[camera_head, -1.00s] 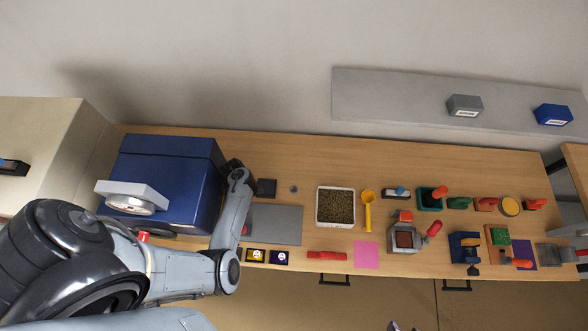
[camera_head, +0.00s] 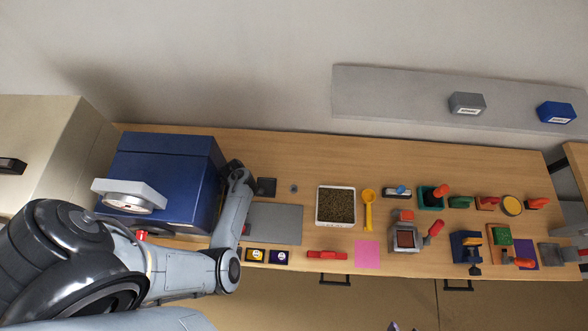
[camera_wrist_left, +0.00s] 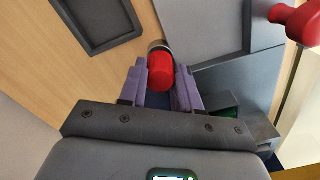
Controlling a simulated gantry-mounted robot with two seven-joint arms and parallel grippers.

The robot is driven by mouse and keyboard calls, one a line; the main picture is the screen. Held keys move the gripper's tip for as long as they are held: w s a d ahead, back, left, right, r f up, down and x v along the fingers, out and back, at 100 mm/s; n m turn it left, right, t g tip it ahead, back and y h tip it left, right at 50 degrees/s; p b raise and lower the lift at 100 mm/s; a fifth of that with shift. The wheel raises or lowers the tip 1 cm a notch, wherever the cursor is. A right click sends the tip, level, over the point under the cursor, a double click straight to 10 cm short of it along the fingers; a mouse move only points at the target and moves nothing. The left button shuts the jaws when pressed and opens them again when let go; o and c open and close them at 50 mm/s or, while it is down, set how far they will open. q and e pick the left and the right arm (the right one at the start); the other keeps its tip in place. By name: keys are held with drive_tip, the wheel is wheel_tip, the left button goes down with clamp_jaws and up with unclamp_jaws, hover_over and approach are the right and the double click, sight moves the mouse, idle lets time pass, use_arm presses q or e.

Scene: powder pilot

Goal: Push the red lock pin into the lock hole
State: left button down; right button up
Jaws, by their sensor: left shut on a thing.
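The red lock pin (camera_wrist_left: 161,72), a red cylinder with a metallic collar at its far end, is between the purple fingers of my left gripper (camera_wrist_left: 161,88) in the left wrist view. The gripper is shut on it. In the head view my left arm reaches across the front of the blue box (camera_head: 170,155), and its hand and the pin are hidden there. I cannot make out the lock hole, or whether the pin's tip is in it. A small purple tip at the bottom edge of the head view seems to be my right gripper (camera_head: 393,326); its jaws cannot be read.
A red knob (camera_wrist_left: 293,18) is at the upper right of the left wrist view. A dark square tray (camera_head: 266,187) and a grey mat (camera_head: 285,224) lie beside my left arm. A white tray of granules (camera_head: 321,221) and several tools stand farther right on the wooden bench.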

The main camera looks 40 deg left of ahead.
use_arm(q)
drive_tip(key=shift+f+b, duration=0.4)
drive_tip(key=shift+f, duration=0.15)
drive_tip(key=c, duration=0.7)
unclamp_jaws()
drive_tip(key=shift+c, duration=0.4)
drive_tip(key=shift+c, duration=1.1)
drive_tip(key=shift+r, duration=0.1)
wheel_tip(320, 180, up, 7)
drive_tip(key=p, duration=0.7)
drive_tip(key=shift+p, duration=0.35)
